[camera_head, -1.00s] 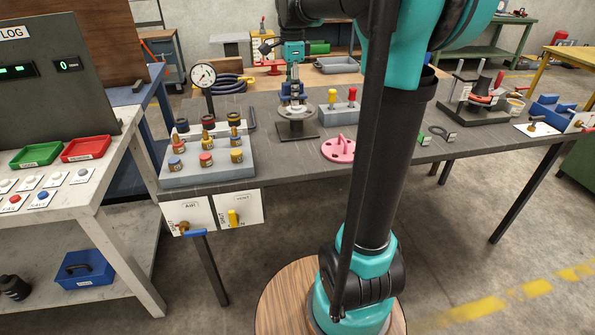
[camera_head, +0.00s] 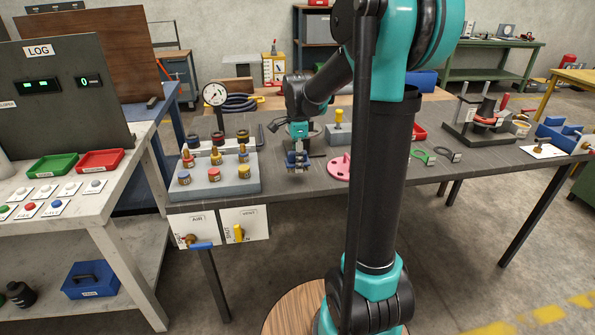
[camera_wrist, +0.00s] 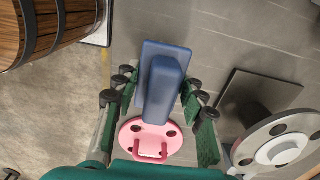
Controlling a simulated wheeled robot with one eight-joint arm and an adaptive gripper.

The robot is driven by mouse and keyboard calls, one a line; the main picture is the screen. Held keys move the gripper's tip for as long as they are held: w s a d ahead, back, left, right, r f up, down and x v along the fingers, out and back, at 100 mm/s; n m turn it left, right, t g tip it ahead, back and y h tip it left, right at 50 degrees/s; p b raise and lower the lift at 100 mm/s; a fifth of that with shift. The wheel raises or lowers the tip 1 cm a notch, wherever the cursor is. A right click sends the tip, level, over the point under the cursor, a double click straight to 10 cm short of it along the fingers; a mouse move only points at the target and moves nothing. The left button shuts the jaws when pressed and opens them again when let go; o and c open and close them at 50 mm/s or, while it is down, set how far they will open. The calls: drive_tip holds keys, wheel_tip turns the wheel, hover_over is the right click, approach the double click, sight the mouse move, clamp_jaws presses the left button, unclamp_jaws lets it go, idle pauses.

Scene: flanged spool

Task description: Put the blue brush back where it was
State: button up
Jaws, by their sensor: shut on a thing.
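The blue brush (camera_wrist: 165,85) is a block with a wider plate behind it, between the green finger pads of my gripper (camera_wrist: 160,105) in the wrist view. In the head view my gripper (camera_head: 298,165) points down near the table's front edge, with the blue brush at its fingertips. My gripper is shut on it. It appears held above the table; the exact gap cannot be told. The grey flanged spool (camera_wrist: 278,145) is at the right in the wrist view, beside the brush. In the head view my gripper largely hides it.
A pink disc with a handle (camera_head: 340,167) lies right of my gripper; the wrist view also shows it (camera_wrist: 133,131). A grey block with several coloured pegs (camera_head: 240,181) stands at left. A block with a yellow peg (camera_head: 338,120) is behind. A dark square plate (camera_wrist: 255,95) lies near the spool.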

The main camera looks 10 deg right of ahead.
sight(297, 178)
drive_tip(key=shift+f, duration=2)
drive_tip(key=shift+f, duration=0.15)
drive_tip(key=o, duration=1.2)
wheel_tip(297, 178, up, 12)
drive_tip(key=shift+s+r, duration=0.1)
drive_tip(key=s+d+f+n+t, duration=0.1)
drive_tip(key=s+f+n, duration=0.4)
drive_tip(key=s+n, duration=0.1)
drive_tip(key=s+d+f+n+t, duration=0.1)
drive_tip(key=s+f+n, duration=0.5)
drive_tip(key=s, duration=0.2)
drive_tip(key=s+d+f+n+t, duration=0.2)
drive_tip(key=s+f+n, duration=0.4)
drive_tip(key=s, duration=0.1)
drive_tip(key=shift+s+f, duration=0.25)
drive_tip(key=shift+s, duration=0.15)
